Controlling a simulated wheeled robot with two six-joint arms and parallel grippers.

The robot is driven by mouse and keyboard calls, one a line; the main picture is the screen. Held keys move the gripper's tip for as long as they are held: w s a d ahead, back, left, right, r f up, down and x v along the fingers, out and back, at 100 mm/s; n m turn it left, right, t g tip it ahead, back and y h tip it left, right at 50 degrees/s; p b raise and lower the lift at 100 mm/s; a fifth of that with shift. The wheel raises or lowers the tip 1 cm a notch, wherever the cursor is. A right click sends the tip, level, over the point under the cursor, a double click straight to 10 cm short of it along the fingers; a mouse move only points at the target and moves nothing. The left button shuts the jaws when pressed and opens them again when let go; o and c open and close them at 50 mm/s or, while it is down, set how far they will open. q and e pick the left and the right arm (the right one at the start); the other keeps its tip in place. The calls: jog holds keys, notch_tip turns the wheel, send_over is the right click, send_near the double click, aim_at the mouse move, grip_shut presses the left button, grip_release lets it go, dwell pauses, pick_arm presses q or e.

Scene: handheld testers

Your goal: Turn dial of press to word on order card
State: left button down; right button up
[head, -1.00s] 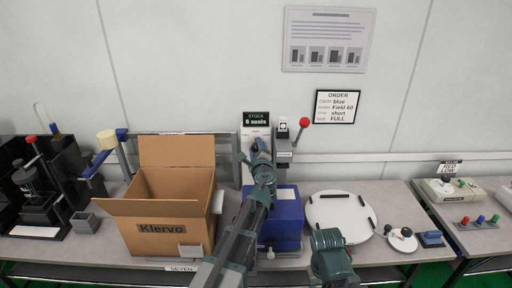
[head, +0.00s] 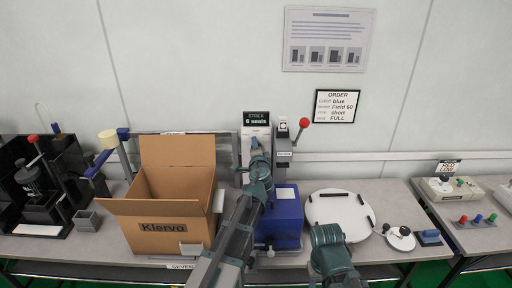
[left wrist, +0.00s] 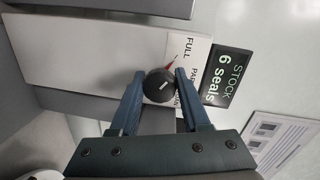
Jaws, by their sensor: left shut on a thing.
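The press (head: 257,132) stands at the back of the table, with a pale front plate under a "STOCK 6 seals" sign. Its round black dial (left wrist: 160,86) has a short light mark and sits between the fingers of my left gripper (left wrist: 158,88), which is shut on it. The label (left wrist: 188,50) beside the dial reads FULL, with a partly covered word below it and a small red mark near FULL. In the head view my left arm hides the dial.
An open Klervo carton (head: 172,228) stands left of my left arm. A blue box (head: 285,215) is right of it, close by. A red-knobbed lever (head: 304,122) stands right of the press. A white round plate (head: 340,212) lies further right.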

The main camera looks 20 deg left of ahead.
pick_arm(q)
jog(key=shift+s+f+n, duration=0.1)
jog(key=shift+s+n, duration=0.05)
jog(key=shift+n, duration=0.15)
dwell(0.4)
jog(key=shift+c, duration=1.9)
grip_release()
jog(key=p+v, duration=0.1)
jog(key=v, duration=1.2)
jog(key=shift+s, duration=0.35)
